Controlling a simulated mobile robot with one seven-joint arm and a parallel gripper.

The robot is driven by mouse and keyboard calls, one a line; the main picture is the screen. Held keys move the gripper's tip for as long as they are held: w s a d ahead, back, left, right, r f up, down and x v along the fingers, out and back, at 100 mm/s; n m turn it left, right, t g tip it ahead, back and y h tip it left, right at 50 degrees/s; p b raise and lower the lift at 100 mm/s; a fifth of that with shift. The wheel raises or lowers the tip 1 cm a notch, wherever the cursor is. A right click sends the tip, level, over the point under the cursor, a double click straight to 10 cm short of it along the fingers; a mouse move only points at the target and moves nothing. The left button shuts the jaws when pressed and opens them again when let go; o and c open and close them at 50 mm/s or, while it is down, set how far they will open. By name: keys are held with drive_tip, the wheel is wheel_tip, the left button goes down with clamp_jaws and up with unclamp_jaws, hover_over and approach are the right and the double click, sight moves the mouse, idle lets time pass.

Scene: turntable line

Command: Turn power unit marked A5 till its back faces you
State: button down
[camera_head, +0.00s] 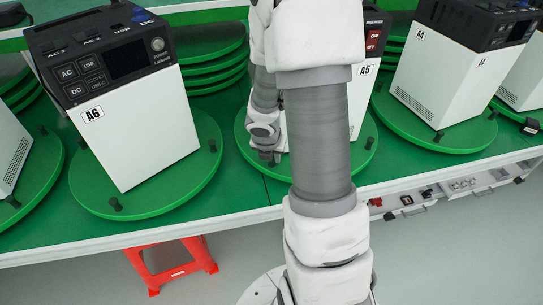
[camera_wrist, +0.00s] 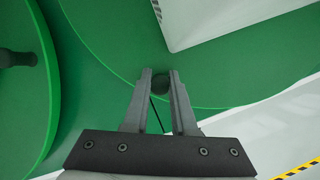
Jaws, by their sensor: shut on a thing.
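The power unit marked A5 (camera_head: 362,105) stands upright on a round green turntable (camera_head: 358,160). My arm hides much of the unit; its A5 label, part of a white side and a red switch panel show. In the wrist view a white lower part of the unit (camera_wrist: 195,22) stands on the turntable (camera_wrist: 230,88). My gripper (camera_head: 266,153) is low at the turntable's left front edge. In the wrist view my gripper (camera_wrist: 161,82) is shut on a dark knob (camera_wrist: 161,86) at the turntable's rim.
The unit marked A6 (camera_head: 135,135) stands on its own turntable (camera_head: 85,195) to the left. The A4 unit (camera_head: 440,70) stands on another turntable (camera_head: 460,140) to the right. A neighbouring turntable's knob (camera_wrist: 15,58) shows in the wrist view. A red stool (camera_head: 170,270) is below the table.

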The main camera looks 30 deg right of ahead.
drive_tip(key=shift+d, duration=0.1)
drive_tip(key=c, duration=0.7)
unclamp_jaws()
drive_tip(key=shift+c, duration=0.2)
drive_tip(key=p+v, duration=1.1)
drive_tip(key=v, duration=0.6)
drive_tip(key=shift+r, duration=0.25)
